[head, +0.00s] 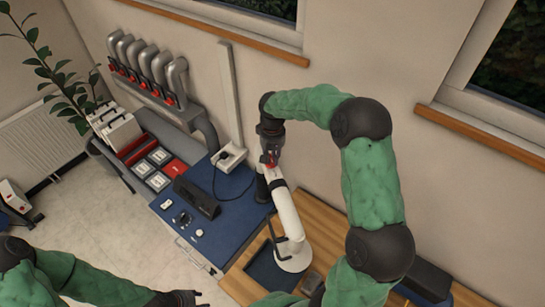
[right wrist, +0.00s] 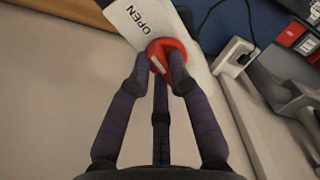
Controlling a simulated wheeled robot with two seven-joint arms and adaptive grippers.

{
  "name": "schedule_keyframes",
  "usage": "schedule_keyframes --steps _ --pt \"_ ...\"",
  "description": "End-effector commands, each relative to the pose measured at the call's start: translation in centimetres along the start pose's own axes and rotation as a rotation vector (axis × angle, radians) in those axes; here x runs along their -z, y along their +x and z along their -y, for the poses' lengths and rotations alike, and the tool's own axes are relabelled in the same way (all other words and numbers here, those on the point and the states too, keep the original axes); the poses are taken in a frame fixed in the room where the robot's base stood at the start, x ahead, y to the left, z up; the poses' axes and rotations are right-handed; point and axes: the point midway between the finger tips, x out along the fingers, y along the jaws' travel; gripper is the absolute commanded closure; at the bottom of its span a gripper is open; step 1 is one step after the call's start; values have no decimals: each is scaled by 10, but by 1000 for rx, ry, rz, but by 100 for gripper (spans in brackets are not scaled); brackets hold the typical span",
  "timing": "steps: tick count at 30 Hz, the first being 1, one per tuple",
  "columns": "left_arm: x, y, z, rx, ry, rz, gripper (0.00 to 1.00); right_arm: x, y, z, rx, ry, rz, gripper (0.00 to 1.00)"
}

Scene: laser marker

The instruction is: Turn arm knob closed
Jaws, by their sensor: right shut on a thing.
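The arm knob is red and sits on the upper part of a white extraction arm (head: 286,214); it shows at the top of the right wrist view (right wrist: 168,46). In the head view my right gripper (head: 269,148) reaches down to the top of the white arm, and the fingers partly hide the knob. My left gripper (head: 185,299) is at the bottom edge, away from the arm; its fingers are too small to read.
The white arm's round hood (head: 293,258) is over a wooden bench (head: 325,235). A blue worktop (head: 220,232) to its left holds a black device (head: 197,197) and a power strip (head: 229,157). Grey pipes with red valves (head: 150,72) line the wall.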

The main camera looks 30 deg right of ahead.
Motion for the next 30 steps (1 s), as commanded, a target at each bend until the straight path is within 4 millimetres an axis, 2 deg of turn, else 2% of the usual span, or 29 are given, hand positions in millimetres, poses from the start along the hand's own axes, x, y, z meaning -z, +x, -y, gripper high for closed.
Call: schedule_keyframes --steps 11,30 --pt "1 23 8 0 0 0 60 0 3 1 1 216 -4 100" --pt "2 63 22 0 0 0 60 -1 2 4 2 822 -2 100"
